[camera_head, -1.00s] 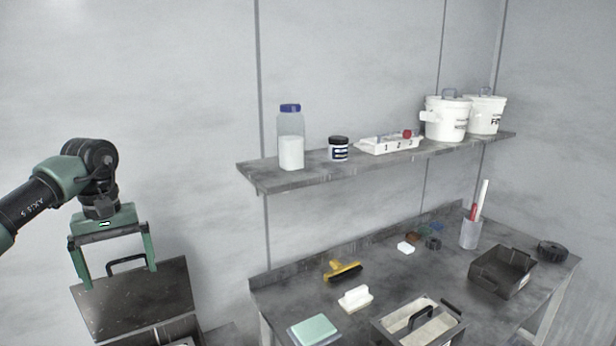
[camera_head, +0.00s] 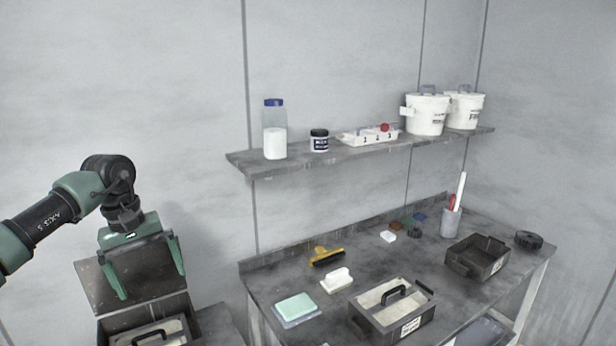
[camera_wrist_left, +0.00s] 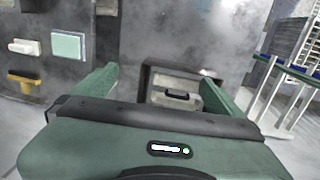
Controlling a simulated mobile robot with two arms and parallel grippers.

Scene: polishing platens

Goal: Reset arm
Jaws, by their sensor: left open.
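My left gripper (camera_head: 146,276) is at the left of the head view, its two green fingers spread apart with nothing between them. Whether the fingers touch the lid cannot be told. My right gripper is not in view.
A dark workbench (camera_head: 290,270) holds a mint pad (camera_head: 296,307), a yellow-handled brush (camera_head: 326,256), a white brush (camera_head: 337,279), a handled box (camera_head: 392,310) and an open bin (camera_head: 477,256). A wall shelf (camera_head: 330,151) carries a bottle (camera_head: 275,130), a jar (camera_head: 319,141) and two buckets (camera_head: 427,113).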

